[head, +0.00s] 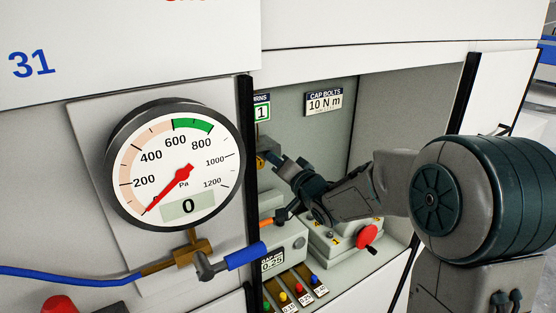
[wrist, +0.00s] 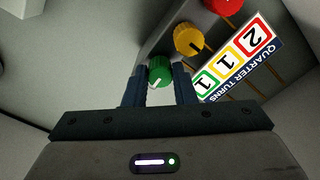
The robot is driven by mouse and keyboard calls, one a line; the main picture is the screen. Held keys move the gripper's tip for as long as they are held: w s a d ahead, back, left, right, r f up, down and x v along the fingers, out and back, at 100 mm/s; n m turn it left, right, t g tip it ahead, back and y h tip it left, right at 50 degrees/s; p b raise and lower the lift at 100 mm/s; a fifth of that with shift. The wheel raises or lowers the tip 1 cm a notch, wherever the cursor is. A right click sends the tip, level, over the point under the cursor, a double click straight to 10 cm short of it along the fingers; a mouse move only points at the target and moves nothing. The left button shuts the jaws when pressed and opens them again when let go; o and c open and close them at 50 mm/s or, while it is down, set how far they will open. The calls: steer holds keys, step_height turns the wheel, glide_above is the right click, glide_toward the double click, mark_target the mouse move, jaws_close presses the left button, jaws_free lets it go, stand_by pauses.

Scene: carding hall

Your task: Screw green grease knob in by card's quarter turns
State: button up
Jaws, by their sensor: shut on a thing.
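In the wrist view the green grease knob (wrist: 159,73) sits between my two fingertips, and my gripper (wrist: 160,88) is shut on it. Beside it, in a row on the same grey block, are a yellow knob (wrist: 188,39) and a red knob (wrist: 232,4). The quarter turns card (wrist: 235,58) shows 2 in red, 1 in yellow and 1 in green. In the head view my gripper (head: 272,158) reaches into the recess, and the card (head: 262,108) shows only partly, with the green 1. The knob is hidden there.
A round gauge (head: 172,170) reading 0 Pa stands in front at left, with a blue-handled valve (head: 245,256) below. Under my arm are a grey box with a red knob (head: 366,236) and a rack of coloured-topped gauges (head: 298,288). A cap bolts sign (head: 324,102) is on the back wall.

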steer(key=shift+f+m, duration=0.15)
steer(key=shift+m, duration=0.25)
steer(key=o, duration=1)
steer(key=shift+s, duration=0.15)
steer(key=b+v, duration=0.2)
steer(key=v, duration=1.1)
steer(key=shift+s+d, duration=0.2)
steer(key=shift+d, duration=0.05)
